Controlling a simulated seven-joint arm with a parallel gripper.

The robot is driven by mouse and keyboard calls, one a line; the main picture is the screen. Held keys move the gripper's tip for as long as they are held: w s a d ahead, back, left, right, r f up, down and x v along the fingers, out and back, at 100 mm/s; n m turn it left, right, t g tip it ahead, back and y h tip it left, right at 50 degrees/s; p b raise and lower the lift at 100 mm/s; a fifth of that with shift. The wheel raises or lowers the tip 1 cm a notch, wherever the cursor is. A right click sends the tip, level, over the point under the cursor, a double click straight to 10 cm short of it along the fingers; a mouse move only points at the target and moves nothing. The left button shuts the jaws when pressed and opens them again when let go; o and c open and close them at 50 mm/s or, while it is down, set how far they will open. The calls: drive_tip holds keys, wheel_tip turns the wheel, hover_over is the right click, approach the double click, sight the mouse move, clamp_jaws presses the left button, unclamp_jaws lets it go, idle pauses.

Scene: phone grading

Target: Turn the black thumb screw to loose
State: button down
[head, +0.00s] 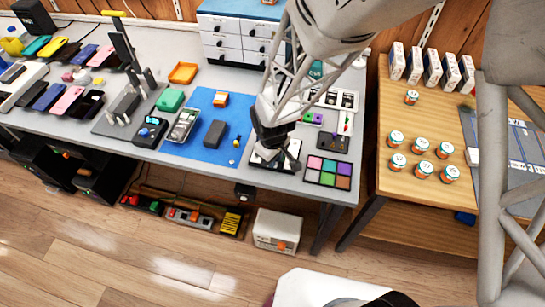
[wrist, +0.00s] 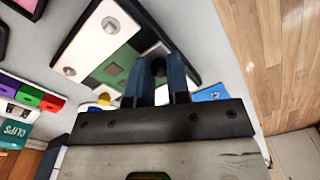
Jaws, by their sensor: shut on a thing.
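My gripper (wrist: 158,82) shows its two blue fingers in the wrist view, pointing down at a black-edged white and green board. The fingers are close together on a small dark knob, the black thumb screw (wrist: 158,66), which is mostly hidden between the fingertips. The board (wrist: 106,68) also carries silver round fittings. In the head view my gripper (head: 277,152) is low over the same board (head: 262,160) near the front edge of the grey table, and the arm hides the screw there. How far the screw is turned cannot be told.
A color-patch card (head: 328,172) lies right of the board, and a blue mat (head: 190,147) with several items lies left. A small black plate (head: 332,142) and trays stand behind. A wooden table (head: 395,175) with several small jars is farther right.

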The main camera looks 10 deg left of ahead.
drive_tip(key=shift+n, duration=1.5)
drive_tip(key=c, duration=1.1)
unclamp_jaws()
drive_tip(key=shift+r, duration=0.1)
wheel_tip(320, 180, up, 7)
drive_tip(key=shift+r, duration=0.3)
